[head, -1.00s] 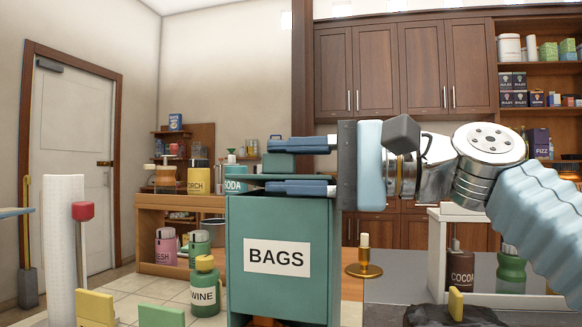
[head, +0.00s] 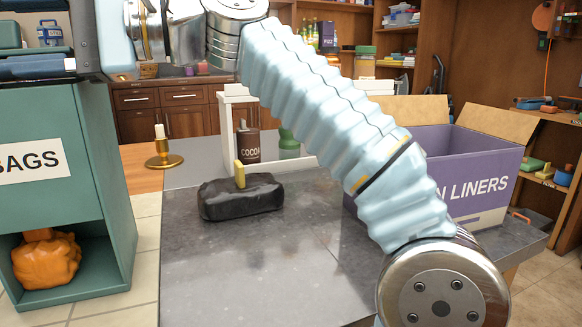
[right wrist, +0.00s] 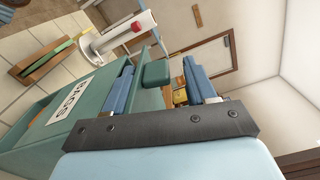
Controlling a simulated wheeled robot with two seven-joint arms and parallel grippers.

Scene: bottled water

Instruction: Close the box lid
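A purple box (head: 488,160) with "LINERS" lettering stands on the grey table at the right of the head view. Its cardboard flaps, one at the back (head: 408,108) and one at the right (head: 497,122), stand open. My right arm hides its left part. My right gripper (right wrist: 160,88) is over the teal "BAGS" box (right wrist: 92,102), which also shows at the left of the head view (head: 40,115). The right fingers are apart, with a teal block (right wrist: 155,72) showing between them. I cannot tell whether they touch it. My left gripper is out of view.
A dark lump (head: 240,200) with a yellow piece upright on it lies on the grey table (head: 260,270). Behind are a white stand (head: 229,125), a cocoa bottle (head: 248,142) and a candle holder (head: 164,160). The front middle of the table is clear.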

